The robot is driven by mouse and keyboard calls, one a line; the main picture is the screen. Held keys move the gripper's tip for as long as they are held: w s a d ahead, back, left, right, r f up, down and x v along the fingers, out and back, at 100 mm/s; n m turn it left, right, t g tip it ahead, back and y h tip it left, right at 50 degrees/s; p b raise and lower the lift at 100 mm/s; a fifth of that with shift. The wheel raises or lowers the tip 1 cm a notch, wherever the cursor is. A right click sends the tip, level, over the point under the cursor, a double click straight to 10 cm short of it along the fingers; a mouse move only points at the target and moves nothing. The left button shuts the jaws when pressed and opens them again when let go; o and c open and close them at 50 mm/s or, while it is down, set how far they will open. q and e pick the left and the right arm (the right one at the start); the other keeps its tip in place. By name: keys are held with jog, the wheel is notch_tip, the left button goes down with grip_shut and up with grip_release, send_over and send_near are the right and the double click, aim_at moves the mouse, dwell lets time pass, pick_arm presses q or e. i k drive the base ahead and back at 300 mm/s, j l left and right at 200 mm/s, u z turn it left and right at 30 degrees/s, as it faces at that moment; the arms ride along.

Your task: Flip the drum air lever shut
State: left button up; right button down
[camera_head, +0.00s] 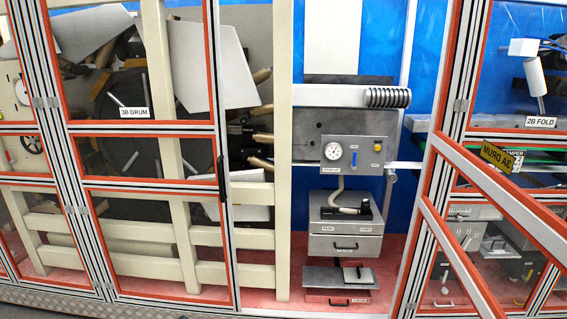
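A grey control box (358,155) hangs in the cell bay right of centre. It carries a round white gauge (333,150), a small blue lever (354,159) and a small yellow part (377,147). The blue lever stands close to upright in the picture; I cannot tell from it whether the valve is open or shut. A small label (331,169) sits under the gauge, too small to read surely. Neither of my grippers shows in the view.
A cream upright post (283,200) stands left of the box. A grey drawer cabinet (345,245) with a black-ended tool (362,209) is below.

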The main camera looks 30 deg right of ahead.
aim_at(353, 165)
jog(key=i+l+z, duration=0.2)
jog(key=i, duration=0.25)
jog(key=i+l+z, duration=0.25)
jog(key=i, duration=0.2)
jog(key=i+l+z, duration=0.2)
jog(key=i, duration=0.25)
jog(key=i+l, duration=0.1)
jog(key=i, duration=0.1)
